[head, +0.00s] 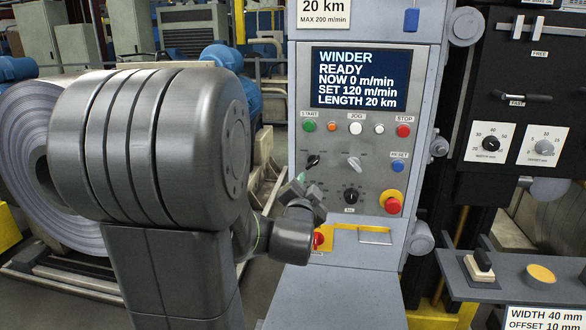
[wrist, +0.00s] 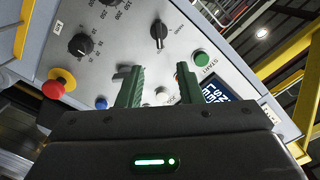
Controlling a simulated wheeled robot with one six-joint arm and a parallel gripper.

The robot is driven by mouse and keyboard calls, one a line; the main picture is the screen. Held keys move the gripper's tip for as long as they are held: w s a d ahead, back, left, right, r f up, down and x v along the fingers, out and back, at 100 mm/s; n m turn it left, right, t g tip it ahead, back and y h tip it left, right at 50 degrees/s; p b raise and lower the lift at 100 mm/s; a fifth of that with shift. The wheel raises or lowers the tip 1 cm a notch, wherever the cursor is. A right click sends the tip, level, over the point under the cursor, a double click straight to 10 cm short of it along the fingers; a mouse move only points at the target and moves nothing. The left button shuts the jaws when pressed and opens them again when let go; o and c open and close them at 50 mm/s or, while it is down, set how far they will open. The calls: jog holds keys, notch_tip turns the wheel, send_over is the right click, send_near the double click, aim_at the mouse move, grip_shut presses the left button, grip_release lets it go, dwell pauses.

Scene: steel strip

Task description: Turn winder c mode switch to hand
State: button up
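The winder control panel (head: 331,149) fills the middle of the head view. A black selector switch (head: 312,160) sits below the green START button (head: 309,126); it also shows in the wrist view (wrist: 159,32). A grey selector switch (head: 354,162) sits to its right. My gripper (head: 302,187) is in front of the panel's lower left, just below the black switch. In the wrist view my gripper (wrist: 160,70) has its two green fingers apart with nothing between them. The left finger hides part of the panel.
The display (head: 360,79) reads WINDER READY. A black knob (head: 351,196), red emergency stop (head: 391,202), blue RESET button (head: 398,166) and red STOP button (head: 403,131) are close by. A steel coil (head: 25,165) stands left.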

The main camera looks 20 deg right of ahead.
aim_at(314, 164)
jog(key=p+x, duration=0.1)
jog(key=x, duration=1.2)
jog(key=shift+w+d+p, duration=0.1)
jog(key=shift+w+p, duration=0.05)
jog(key=shift+p, duration=0.2)
jog(key=shift+c, duration=0.4)
grip_shut()
